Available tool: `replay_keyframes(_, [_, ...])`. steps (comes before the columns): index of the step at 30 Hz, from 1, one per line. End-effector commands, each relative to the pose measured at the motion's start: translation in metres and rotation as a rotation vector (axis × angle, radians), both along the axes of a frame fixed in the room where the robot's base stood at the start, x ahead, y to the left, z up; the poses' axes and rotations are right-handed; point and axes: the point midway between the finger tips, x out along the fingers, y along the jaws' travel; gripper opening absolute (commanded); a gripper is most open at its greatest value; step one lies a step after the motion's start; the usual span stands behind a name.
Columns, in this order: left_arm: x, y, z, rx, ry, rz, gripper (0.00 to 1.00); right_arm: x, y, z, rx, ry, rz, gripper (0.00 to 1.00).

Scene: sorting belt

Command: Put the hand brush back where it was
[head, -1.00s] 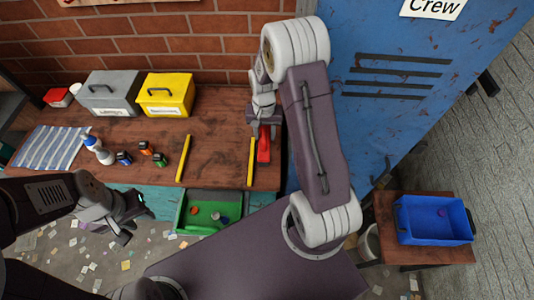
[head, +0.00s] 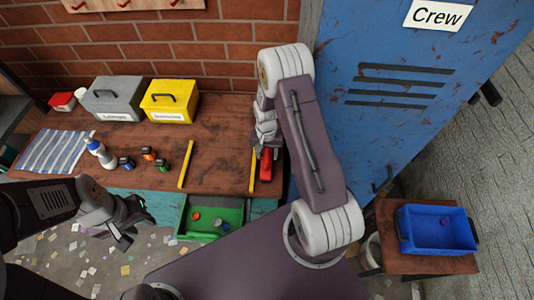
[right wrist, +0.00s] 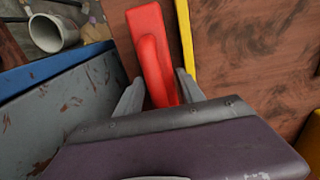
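The hand brush (head: 266,167) is red and lies along the right end of the wooden bench, just right of a yellow strip (head: 253,170). In the right wrist view the brush (right wrist: 150,45) points away from me, its near part between the two grey fingers. My right gripper (right wrist: 160,93) looks shut on it, though the housing hides part of the grip. I cannot tell whether the brush touches the bench top. My left gripper (head: 138,226) is open and empty, in front of the bench's left part.
The bench (head: 220,150) carries a grey box (head: 112,104), a yellow box (head: 170,103), a second yellow strip (head: 186,164), small bottles and a striped cloth (head: 58,150). A green bin (head: 236,215) sits at its front. A blue locker (head: 400,120) and a blue crate (head: 437,248) are right.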

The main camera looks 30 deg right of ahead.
Motion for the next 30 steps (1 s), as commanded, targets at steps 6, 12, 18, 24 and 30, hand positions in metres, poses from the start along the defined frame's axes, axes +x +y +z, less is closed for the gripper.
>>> replay_keyframes(6, [0.000,0.000,0.000,0.000,0.000,0.000,0.36,0.000,0.000,0.001,0.000,0.000,0.000,0.59])
replay_keyframes(12, [0.000,0.000,0.003,0.000,0.000,0.000,0.36,0.001,0.000,0.007,0.000,-0.001,0.000,0.59])
replay_keyframes(18, [0.000,0.000,-0.001,0.000,0.000,0.000,0.36,0.002,0.000,0.046,-0.001,-0.008,-0.001,0.59])
replay_keyframes(24, [0.000,0.000,-0.003,0.000,0.000,0.000,0.36,0.002,0.001,0.096,-0.001,-0.005,-0.001,0.59])
replay_keyframes(30, [0.000,0.000,-0.003,0.000,0.000,0.000,0.36,0.001,0.001,0.121,0.000,-0.001,0.000,0.59])
